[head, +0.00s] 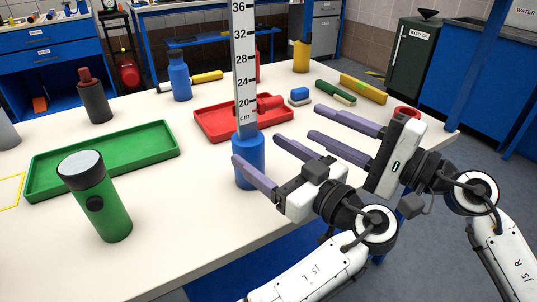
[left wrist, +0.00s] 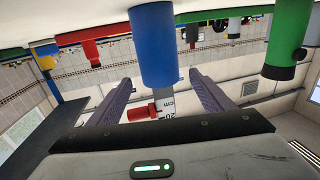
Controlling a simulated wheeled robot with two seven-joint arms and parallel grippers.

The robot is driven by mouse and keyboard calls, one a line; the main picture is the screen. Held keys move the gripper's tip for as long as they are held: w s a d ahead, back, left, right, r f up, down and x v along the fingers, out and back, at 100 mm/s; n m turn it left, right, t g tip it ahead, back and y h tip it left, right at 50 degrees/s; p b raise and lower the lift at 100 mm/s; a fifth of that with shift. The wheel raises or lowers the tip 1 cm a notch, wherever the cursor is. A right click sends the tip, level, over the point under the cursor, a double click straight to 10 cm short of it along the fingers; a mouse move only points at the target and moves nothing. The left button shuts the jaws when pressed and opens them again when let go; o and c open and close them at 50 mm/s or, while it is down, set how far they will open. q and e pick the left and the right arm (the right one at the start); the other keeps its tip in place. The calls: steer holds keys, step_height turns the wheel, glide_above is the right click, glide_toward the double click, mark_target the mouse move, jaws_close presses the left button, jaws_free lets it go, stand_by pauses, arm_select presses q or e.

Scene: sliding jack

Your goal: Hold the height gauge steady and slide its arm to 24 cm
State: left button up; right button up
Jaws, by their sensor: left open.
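The height gauge has a grey ruler column (head: 244,60) standing upright on a round blue base (head: 246,181). Its red arm (head: 270,103) sticks out to the right of the column, close to the 20 cm mark. My left gripper (head: 256,148) is open, its fingers pointing at the base; one finger crosses in front of it. In the left wrist view, which is upside down, the blue base (left wrist: 158,45) lies between and just beyond the fingertips, and the red arm (left wrist: 141,112) shows beside the column. My right gripper (head: 315,122) is open and empty, right of the left one.
A red tray (head: 215,133) lies behind the gauge, a green tray (head: 60,183) to its left. A green cylinder with a black knob (head: 115,215) stands front left. A blue bottle (head: 179,80) and a dark bottle (head: 95,102) stand farther back.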

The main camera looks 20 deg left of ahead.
mark_target(237, 134)
arm_select(q)
steer(key=x, duration=0.9)
steer(key=shift+w+a, duration=0.1)
steer(key=shift+a, duration=0.1)
steer(key=c, duration=1.4)
